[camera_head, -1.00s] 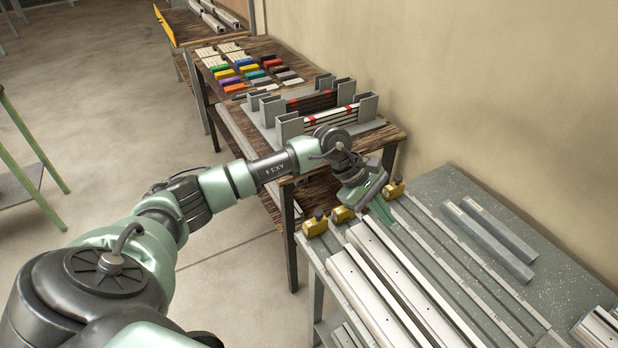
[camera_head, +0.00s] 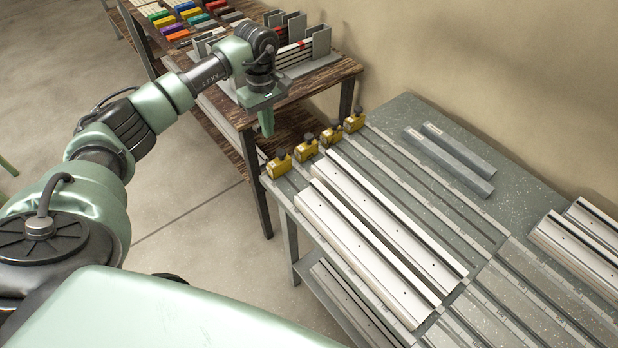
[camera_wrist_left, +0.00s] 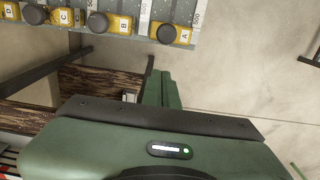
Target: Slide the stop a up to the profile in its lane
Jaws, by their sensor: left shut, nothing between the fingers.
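Stop a (camera_head: 279,165) is a yellow block with a dark knob, nearest the front at the bench's left end; it shows with its "A" label in the left wrist view (camera_wrist_left: 184,35). The profile in its lane (camera_head: 355,245) is a long pale bar lying along the bench. A short gap shows between the stop and the profile's near end. My left gripper (camera_head: 267,124) points down, shut and empty, beyond the bench end and apart from the stops. Its green fingers show in the left wrist view (camera_wrist_left: 162,90). My right gripper is not in view.
Stops B (camera_wrist_left: 122,24), C (camera_wrist_left: 64,17) and D (camera_wrist_left: 9,11) stand beside stop a in a row. A second profile (camera_head: 395,225) lies in the adjoining lane. Two grey bars (camera_head: 450,160) lie near the wall. A wooden table (camera_head: 325,76) with racks stands behind the gripper.

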